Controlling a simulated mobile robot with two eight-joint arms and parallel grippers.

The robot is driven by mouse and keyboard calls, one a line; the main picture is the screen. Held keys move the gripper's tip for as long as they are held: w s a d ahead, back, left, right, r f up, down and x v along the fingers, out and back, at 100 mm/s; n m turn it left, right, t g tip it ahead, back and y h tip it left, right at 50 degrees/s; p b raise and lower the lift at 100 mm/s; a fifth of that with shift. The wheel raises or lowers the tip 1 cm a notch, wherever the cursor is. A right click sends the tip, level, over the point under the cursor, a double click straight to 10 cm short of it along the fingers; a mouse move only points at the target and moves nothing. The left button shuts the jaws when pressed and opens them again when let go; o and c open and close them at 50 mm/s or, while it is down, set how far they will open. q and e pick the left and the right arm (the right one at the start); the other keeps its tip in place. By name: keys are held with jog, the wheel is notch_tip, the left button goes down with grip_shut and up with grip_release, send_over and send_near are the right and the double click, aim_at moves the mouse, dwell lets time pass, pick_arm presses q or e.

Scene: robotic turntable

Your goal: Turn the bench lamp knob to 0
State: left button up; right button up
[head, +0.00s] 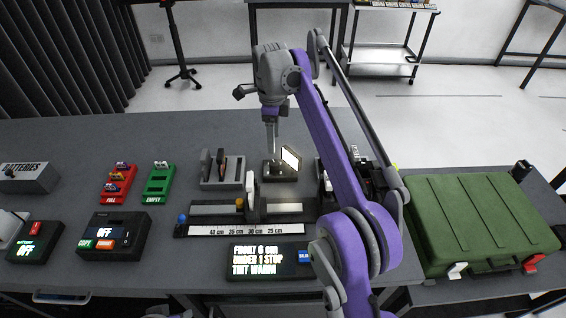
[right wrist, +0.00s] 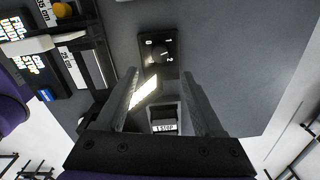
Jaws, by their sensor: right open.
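The bench lamp shows in the head view as a lit white panel (head: 291,158) beside a dark base (head: 280,174); its bright panel also shows in the right wrist view (right wrist: 146,92). In the right wrist view a black control box (right wrist: 153,71) marked 0, 1 and 2 carries a round dark knob (right wrist: 157,54). A pale mark on the knob seems to lie on the side of 1 and 2; its exact setting is too small to tell. My right gripper (head: 271,146) points down above the lamp base, open and empty (right wrist: 160,82), apart from the knob. My left gripper is out of view.
A ruler rail (head: 246,230) and a text display (head: 268,262) lie in front of the lamp. A grey holder (head: 222,184) stands to its left, with red (head: 118,186) and green (head: 160,186) trays farther left. A green case (head: 480,215) is at right.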

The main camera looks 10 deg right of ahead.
aim_at(274, 163)
notch_tip(274, 163, down, 9)
jog(key=shift+f+b, duration=0.1)
jog(key=shift+b, duration=0.9)
jog(key=shift+c, duration=0.2)
grip_shut()
